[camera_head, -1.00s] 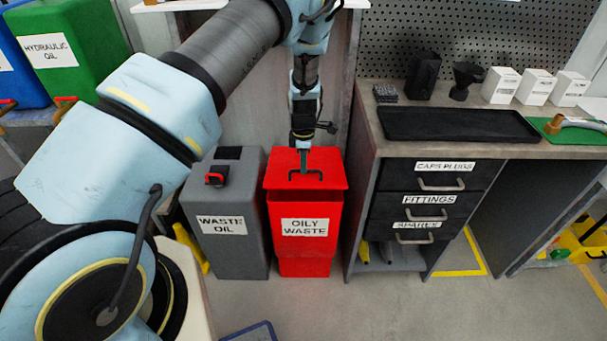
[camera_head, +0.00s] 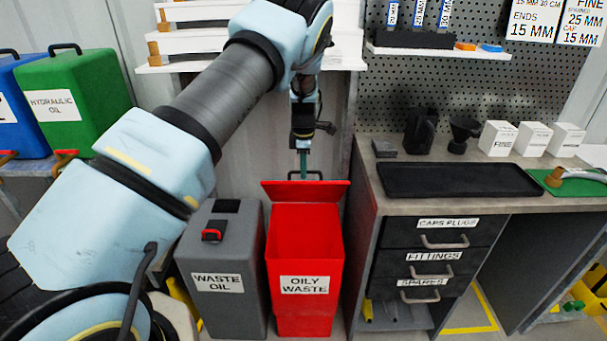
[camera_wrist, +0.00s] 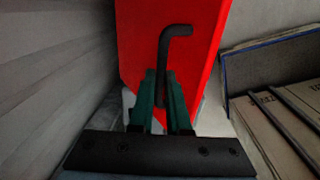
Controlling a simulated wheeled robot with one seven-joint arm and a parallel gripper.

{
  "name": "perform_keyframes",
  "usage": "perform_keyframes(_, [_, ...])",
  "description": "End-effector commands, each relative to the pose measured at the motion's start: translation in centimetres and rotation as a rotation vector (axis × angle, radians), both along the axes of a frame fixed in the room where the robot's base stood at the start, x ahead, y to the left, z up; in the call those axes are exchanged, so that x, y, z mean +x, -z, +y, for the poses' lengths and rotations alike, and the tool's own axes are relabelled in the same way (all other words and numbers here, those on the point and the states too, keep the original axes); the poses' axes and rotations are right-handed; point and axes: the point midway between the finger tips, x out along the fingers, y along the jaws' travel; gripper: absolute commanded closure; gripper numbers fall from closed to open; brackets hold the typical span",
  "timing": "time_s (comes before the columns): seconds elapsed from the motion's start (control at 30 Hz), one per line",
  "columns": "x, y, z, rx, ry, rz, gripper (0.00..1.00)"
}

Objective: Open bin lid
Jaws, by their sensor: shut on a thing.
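The red oily waste bin (camera_head: 303,262) stands between the grey waste oil can and the drawer bench. Its red lid (camera_head: 325,191) is tilted up at the back, and the bin's mouth shows open in front of it. My gripper (camera_head: 304,174) is at the dark handle (camera_head: 290,175) behind the lid's top edge in the head view. In the wrist view the green fingers of my gripper (camera_wrist: 163,88) are shut on the dark handle (camera_wrist: 176,30), with the red lid (camera_wrist: 205,45) behind it.
The grey waste oil can (camera_head: 222,270) stands close on the bin's left. The drawer bench (camera_head: 440,255) stands close on its right, with a black tray (camera_head: 460,180) on top. White shelves (camera_head: 190,42) are on the wall behind my arm.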

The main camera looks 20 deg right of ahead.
Motion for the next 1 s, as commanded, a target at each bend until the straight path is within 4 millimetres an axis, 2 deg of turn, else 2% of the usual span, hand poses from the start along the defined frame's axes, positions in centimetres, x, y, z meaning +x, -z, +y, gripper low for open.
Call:
perform_keyframes(0.4, [0.22,0.41,0.33,0.006,-0.003,-0.002,1.0])
perform_keyframes(0.43, [0.21,0.41,0.33,0.006,-0.003,-0.002,0.82])
perform_keyframes(0.67, [0.1,0.24,0.2,0.003,-0.002,0.001,0.56])
perform_keyframes(1.0, [-0.15,0.31,0.19,0.003,-0.001,0.003,0.55])
